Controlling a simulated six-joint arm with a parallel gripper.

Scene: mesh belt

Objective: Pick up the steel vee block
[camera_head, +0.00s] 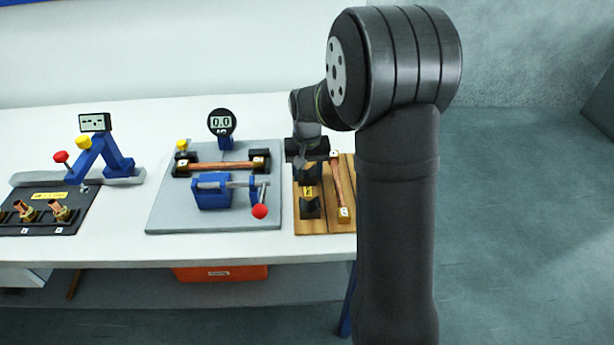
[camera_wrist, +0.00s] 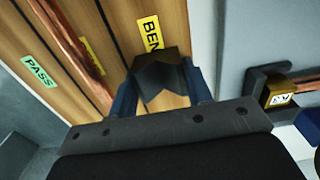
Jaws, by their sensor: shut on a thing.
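The steel vee block (camera_wrist: 160,74) is dark grey with a V-shaped notch. In the wrist view it sits between the two blue fingers of my gripper (camera_wrist: 165,88), which are shut on it. Behind it is a wooden board with a yellow label starting "BEN" (camera_wrist: 150,33). I cannot tell whether the block touches the board. In the head view my gripper (camera_head: 308,160) is over the back part of the wooden board (camera_head: 325,226), small and partly hidden by my wrist, so the held block is not clear there.
A copper bar (camera_head: 336,182) lies on the board beside dark blocks (camera_head: 311,208). To the left, a grey plate (camera_head: 180,219) carries a blue fixture with a red knob (camera_head: 260,211) and a dial gauge (camera_head: 221,122). A dark rack (camera_head: 45,222) with copper fittings stands farther left.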

